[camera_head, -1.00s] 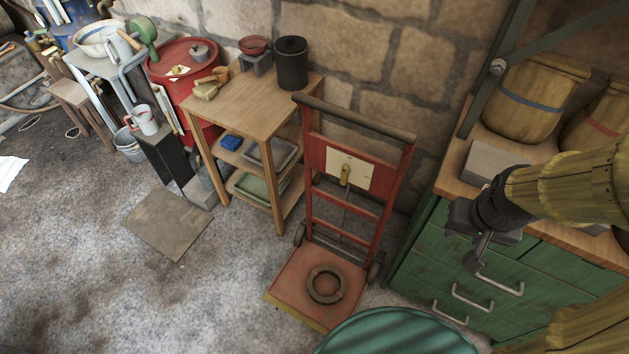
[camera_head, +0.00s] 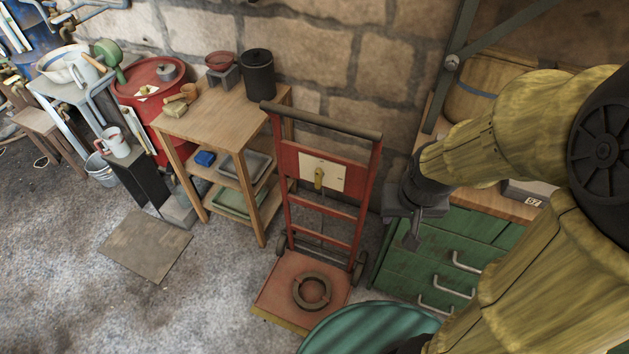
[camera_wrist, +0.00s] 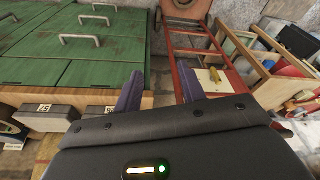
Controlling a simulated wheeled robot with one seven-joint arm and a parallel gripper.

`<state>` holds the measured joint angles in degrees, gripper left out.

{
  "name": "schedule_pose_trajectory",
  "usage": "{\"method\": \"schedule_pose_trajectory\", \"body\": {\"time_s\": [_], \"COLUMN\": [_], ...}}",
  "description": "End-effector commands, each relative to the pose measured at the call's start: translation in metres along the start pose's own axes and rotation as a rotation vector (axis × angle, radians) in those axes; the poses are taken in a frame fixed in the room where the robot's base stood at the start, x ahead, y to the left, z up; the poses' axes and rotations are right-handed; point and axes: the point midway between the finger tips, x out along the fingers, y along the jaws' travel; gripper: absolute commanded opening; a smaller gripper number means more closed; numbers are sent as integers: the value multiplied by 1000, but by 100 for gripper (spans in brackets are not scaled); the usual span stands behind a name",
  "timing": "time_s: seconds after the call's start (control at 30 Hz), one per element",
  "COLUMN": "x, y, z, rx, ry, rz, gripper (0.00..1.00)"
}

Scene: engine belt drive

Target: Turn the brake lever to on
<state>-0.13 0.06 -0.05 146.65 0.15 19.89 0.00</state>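The brake lever (camera_head: 319,177) is a small yellow handle on a cream plate (camera_head: 335,176), fixed to the red upright hand truck (camera_head: 366,200). The lever points roughly up and down along the plate. In the wrist view the lever (camera_wrist: 214,75) shows to the right, beyond the right fingertip. My gripper (camera_head: 412,232) is to the right of the hand truck, in front of the green drawers, apart from the lever. In the wrist view its two fingers (camera_wrist: 160,92) stand apart with nothing between them.
A green drawer cabinet (camera_head: 415,258) with metal handles stands right. A wooden shelf table (camera_head: 215,120) stands left of the hand truck. A ring (camera_head: 311,292) lies on the truck's base plate. A green round-topped thing (camera_head: 360,330) is in front. Floor at left is mostly clear.

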Motion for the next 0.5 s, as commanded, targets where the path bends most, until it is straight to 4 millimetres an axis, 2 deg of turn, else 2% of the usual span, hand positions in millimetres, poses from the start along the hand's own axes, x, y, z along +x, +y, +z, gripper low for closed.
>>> {"method": "schedule_pose_trajectory", "body": {"time_s": [0.17,0.27,0.5], "x": [24,50,127], "y": [-18,-40,-102], "z": [-12,-27,-67], "rx": [17,43,144], "ry": [38,90,268], "rz": [-29,-59,-82], "gripper": [40,40,40]}}
